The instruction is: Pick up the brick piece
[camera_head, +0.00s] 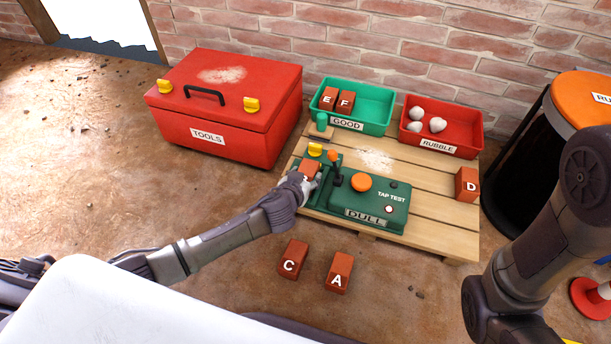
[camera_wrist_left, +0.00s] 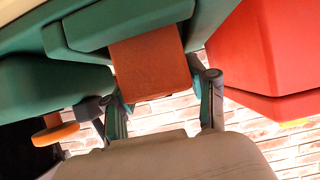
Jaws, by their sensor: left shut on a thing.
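An orange-red brick (camera_head: 309,167) sits at the left end of the green tap test device (camera_head: 383,203); its letter is partly hidden. My left gripper (camera_head: 305,182) is shut on this brick. In the left wrist view the brick (camera_wrist_left: 150,68) shows between the fingers of my left gripper (camera_wrist_left: 160,92), against green parts of the device. The device display reads DULL. Brick C (camera_head: 293,257) and brick A (camera_head: 339,272) lie on the floor in front. Brick D (camera_head: 466,185) stands on the pallet's right side. My right gripper is out of view.
The wooden pallet (camera_head: 431,205) carries the device. A green GOOD bin (camera_head: 375,105) holds bricks E (camera_head: 327,99) and F (camera_head: 345,101). A red RUBBLE bin (camera_head: 465,130) holds several white lumps. A red toolbox (camera_head: 235,100) stands left; a black bin with orange lid (camera_head: 585,98) stands right.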

